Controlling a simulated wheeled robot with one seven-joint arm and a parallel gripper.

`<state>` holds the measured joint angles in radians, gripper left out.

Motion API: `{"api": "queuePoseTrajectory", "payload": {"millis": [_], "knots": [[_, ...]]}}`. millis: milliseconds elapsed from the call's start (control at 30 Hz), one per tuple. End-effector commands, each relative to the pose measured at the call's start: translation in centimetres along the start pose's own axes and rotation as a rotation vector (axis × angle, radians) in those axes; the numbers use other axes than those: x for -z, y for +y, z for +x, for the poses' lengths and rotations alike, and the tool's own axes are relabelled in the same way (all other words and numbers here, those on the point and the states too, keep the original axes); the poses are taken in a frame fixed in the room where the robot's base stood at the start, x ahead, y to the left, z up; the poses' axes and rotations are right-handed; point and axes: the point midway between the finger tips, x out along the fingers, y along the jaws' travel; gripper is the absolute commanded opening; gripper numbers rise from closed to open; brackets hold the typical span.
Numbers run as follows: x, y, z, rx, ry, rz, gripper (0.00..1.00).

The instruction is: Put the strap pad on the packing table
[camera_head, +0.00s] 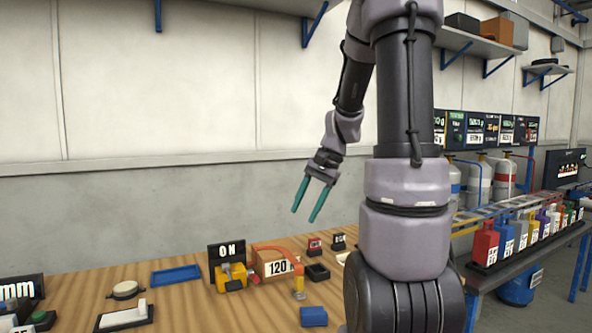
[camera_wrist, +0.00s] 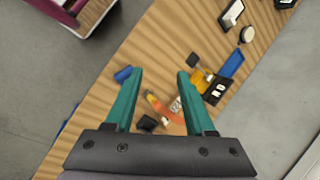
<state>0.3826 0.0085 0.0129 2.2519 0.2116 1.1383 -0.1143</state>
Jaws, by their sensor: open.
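My gripper (camera_head: 305,215) is open and empty, its two green fingers pointing down above the wooden table (camera_head: 90,290). It also shows in the wrist view (camera_wrist: 158,72), with nothing between the fingers. I cannot tell for sure which thing is the strap pad. A small blue block (camera_head: 313,316) lies near the table's front; in the wrist view it (camera_wrist: 122,73) is just beside the left fingertip. A flat blue tray (camera_head: 175,275) lies farther left on the table. No label shows whether this wooden table is the packing table.
A yellow device with an orange arm (camera_head: 230,278), an "ON" sign (camera_head: 227,252) and a brown box (camera_head: 276,262) stand mid-table. A white block on a dark base (camera_head: 125,318) is at front left. Several colored jugs (camera_head: 485,243) line a rack at right.

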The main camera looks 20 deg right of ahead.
Motion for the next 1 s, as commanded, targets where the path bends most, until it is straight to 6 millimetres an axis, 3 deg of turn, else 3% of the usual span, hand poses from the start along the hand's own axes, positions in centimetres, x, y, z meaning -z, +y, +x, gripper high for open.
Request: {"api": "queuePoseTrajectory", "payload": {"millis": [33, 300, 500, 700, 1000], "knots": [[-2.0, -0.7, -1.3, 0.0, 0.052, -0.071, 0.54], [-10.7, -1.2, -6.3, 0.025, 0.302, -0.384, 0.54], [-15.0, -0.3, -8.6, 0.076, 0.447, -0.554, 0.54], [-16.6, 0.3, -9.5, 0.103, 0.508, -0.62, 0.54], [-16.7, 0.3, -9.5, 0.104, 0.511, -0.623, 0.54]]}}
